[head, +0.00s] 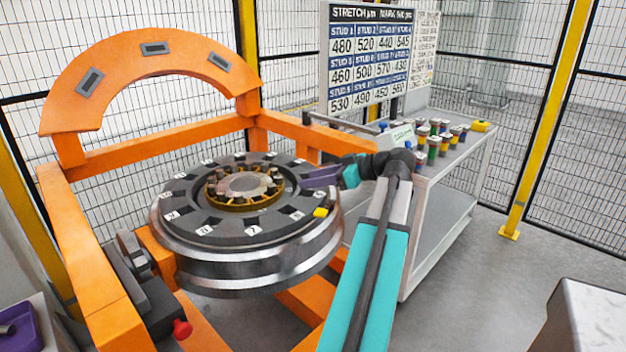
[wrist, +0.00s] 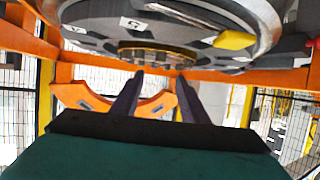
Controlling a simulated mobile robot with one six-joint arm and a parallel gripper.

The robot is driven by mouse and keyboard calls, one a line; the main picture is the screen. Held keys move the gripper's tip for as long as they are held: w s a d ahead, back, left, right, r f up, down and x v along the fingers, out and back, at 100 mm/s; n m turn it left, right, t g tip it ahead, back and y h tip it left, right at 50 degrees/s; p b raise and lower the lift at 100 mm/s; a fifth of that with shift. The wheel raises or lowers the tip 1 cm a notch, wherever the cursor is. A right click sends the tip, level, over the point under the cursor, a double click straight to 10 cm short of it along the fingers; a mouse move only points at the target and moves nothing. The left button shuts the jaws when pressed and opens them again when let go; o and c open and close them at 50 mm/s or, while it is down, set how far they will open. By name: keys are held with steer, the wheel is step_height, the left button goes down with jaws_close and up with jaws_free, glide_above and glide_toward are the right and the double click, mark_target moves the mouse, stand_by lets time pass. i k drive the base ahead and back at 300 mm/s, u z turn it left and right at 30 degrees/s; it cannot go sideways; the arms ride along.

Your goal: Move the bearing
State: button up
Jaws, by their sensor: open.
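The bearing (head: 245,203), a brass-coloured ring with dark rollers, sits in the centre of the dark numbered disc (head: 185,222) on top of the steel wheel (head: 250,270). In the wrist view the bearing (wrist: 158,54) shows at the upper middle, beyond my fingertips. My gripper (head: 303,182) is at the right side of the disc in the head view, its purple fingers pointing left toward the bearing. In the wrist view my gripper (wrist: 160,76) has its two fingers apart with nothing between them. The gap between fingertips and bearing is hard to judge.
An orange gantry frame (head: 90,285) with an arch (head: 155,48) surrounds the wheel. A yellow block (head: 322,212) lies on the disc's near right edge. A grey cart (head: 440,190) with several coloured parts stands right, below a number board (head: 368,60). Mesh fencing encloses everything.

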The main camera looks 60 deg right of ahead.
mark_target(245, 190)
steer(key=k, duration=1)
